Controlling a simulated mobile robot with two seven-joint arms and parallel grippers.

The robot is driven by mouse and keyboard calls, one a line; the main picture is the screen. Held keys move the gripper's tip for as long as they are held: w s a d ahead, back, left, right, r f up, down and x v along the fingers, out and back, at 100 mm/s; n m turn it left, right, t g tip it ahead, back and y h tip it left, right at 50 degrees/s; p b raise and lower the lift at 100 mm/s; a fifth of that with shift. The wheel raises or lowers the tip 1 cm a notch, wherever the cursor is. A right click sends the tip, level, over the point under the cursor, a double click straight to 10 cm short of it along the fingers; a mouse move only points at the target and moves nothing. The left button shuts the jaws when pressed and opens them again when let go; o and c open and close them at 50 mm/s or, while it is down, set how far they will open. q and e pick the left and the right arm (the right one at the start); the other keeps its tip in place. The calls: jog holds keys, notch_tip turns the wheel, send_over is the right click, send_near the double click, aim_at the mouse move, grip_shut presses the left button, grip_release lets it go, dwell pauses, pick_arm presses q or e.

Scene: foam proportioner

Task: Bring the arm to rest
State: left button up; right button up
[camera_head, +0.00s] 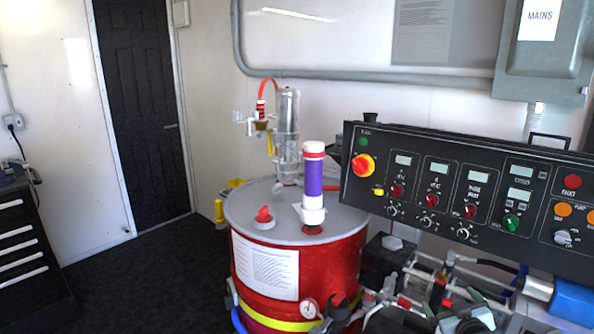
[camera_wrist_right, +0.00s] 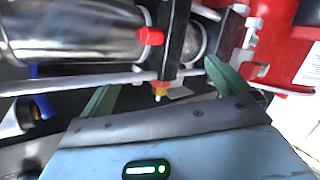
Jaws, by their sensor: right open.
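My right gripper (camera_wrist_right: 160,78) is open in the right wrist view, its two green fingers spread apart, with nothing seen held between them. A steel cylinder (camera_wrist_right: 75,35) with a red knob (camera_wrist_right: 151,36) and a thin metal rod lie just beyond the fingers; I cannot tell whether they touch. Most of the right arm is out of that picture. My left gripper is in neither view.
A black control panel (camera_head: 455,222) with knobs and displays juts out at the right. Pipes and fittings (camera_head: 440,290) crowd below it. A purple-banded tube (camera_head: 313,180) stands on the drum lid. A black drawer cabinet (camera_head: 25,250) is at left; the dark floor (camera_head: 150,285) between is clear.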

jog(key=s+a+f+g+y, duration=0.1)
jog(key=s+a+f+g, duration=0.1)
jog(key=s+a+f, duration=0.5)
jog(key=s+a+f+g+y, duration=0.1)
jog(key=s+a+f, duration=0.2)
jog(key=s+f, duration=0.8)
jog(key=s+a+f+g, duration=0.1)
jog(key=s+a, duration=0.2)
jog(key=s, duration=0.6)
jog(key=s+a+g+y, duration=0.1)
jog(key=s+a, duration=0.1)
jog(key=s, duration=0.7)
jog(key=s+a+f+m+g, duration=0.1)
jog(key=s+a, duration=0.2)
jog(key=s, duration=0.6)
jog(key=shift+s+a+f+g+y, duration=0.3)
jog(key=shift+s+f, duration=0.05)
